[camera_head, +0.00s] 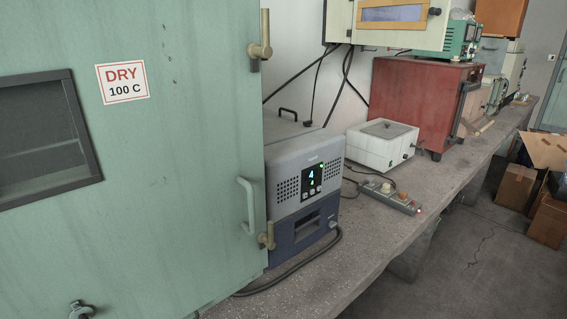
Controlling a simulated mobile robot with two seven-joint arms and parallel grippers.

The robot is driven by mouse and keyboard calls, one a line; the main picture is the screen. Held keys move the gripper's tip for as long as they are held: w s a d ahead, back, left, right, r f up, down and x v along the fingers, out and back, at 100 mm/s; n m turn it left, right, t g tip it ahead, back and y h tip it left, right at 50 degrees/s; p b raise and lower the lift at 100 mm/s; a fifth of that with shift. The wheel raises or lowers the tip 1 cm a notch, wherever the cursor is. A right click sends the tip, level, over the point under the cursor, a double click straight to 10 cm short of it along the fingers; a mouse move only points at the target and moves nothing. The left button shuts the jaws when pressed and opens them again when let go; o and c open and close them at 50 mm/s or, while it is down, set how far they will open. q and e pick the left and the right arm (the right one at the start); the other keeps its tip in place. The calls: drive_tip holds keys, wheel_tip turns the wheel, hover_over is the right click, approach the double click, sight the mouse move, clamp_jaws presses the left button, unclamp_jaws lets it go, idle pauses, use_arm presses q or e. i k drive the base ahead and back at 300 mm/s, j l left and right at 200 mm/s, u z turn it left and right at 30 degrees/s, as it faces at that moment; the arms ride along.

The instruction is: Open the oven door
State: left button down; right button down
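A large pale green oven door (190,160) fills the left of the head view, with a red and white "DRY 100 C" label (122,81) and a dark framed window (40,145). It looks shut against its body. A pale green bar handle (247,205) stands upright near its right edge. Brass-coloured fittings show on that edge at the top (261,40) and bottom (267,237). A small metal fitting (81,311) is cut off at the bottom edge. Neither of my grippers is in view.
A grey-blue device (305,185) with a lit display stands close right of the door. A white box (381,145), a power strip (390,195) and a red oven-like cabinet (420,100) stand along the concrete bench (350,245). Cardboard boxes (517,187) sit on the floor, right.

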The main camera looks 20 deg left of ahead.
sight(165, 215)
drive_tip(key=u, duration=1.4)
